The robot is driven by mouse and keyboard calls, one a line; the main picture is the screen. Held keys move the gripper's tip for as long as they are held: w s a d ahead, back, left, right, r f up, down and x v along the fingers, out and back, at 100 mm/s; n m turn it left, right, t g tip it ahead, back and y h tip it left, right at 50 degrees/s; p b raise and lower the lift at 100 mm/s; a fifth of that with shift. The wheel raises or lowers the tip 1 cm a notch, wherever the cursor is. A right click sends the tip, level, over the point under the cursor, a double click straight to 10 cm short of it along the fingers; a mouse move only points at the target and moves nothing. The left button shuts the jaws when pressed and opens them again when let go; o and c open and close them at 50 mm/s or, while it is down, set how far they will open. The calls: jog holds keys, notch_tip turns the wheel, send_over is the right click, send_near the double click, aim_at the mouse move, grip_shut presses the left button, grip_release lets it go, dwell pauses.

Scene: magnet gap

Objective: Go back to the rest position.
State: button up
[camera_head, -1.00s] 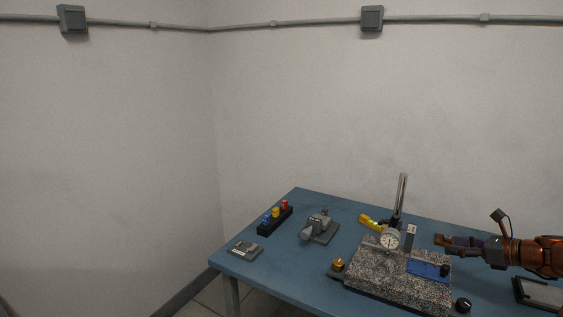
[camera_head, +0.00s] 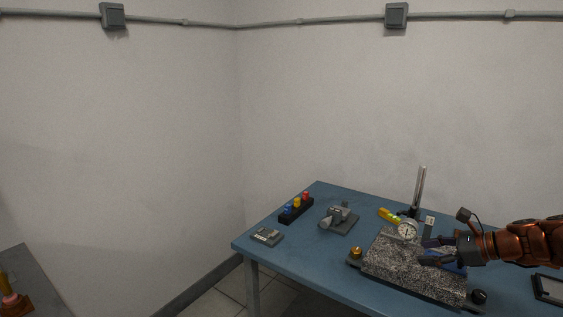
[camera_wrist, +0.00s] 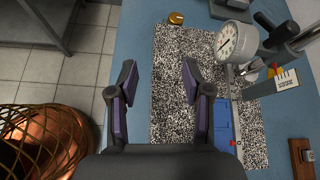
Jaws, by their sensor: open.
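My gripper (camera_head: 424,251) is open and empty, reaching in from the right above the right part of the speckled granite plate (camera_head: 400,268). In the wrist view its two fingers (camera_wrist: 160,82) are spread apart over the left part of the plate (camera_wrist: 175,55), with nothing between them. A dial gauge (camera_head: 407,230) on a stand with a metal post (camera_head: 420,187) stands behind the plate; its dial also shows in the wrist view (camera_wrist: 228,42). A blue piece (camera_wrist: 224,125) lies on the plate to the right of the fingers; in the head view the gripper partly hides it.
The blue table (camera_head: 290,262) also holds a rack with coloured knobs (camera_head: 296,208), a grey fixture (camera_head: 339,218), a small grey block (camera_head: 266,236) and a brass knob (camera_head: 355,253).

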jog(key=s+a+f+n+g+h+b, duration=0.1)
jog(key=s+a+f+n+g, duration=0.1)
jog(key=s+a+n, duration=0.45)
jog(key=s+a+f+n+g+b, duration=0.1)
jog(key=s+a+g, duration=0.2)
jog(key=a, duration=0.6)
jog(key=s+a+f+n+g+h+b, duration=0.1)
jog(key=s+a+f+n+g+b, duration=0.1)
jog(key=s+a+n, duration=0.4)
jog(key=s+f+n+g+h+b, duration=0.2)
jog(key=s+f+n+h, duration=0.25)
jog(key=s, duration=0.75)
jog(key=s+f+n+g+h+b, duration=0.1)
jog(key=s+f+n+h+b, duration=0.3)
jog(key=s, duration=0.7)
notch_tip(320, 180, up, 13)
jog(key=n+y+p, duration=0.1)
jog(key=p, duration=1.4)
jog(key=shift+w+r+n, duration=0.2)
jog(key=shift+n, duration=0.1)
jog(key=shift+f+y, duration=0.1)
jog(key=shift+y, duration=0.15)
jog(key=shift+c, duration=0.7)
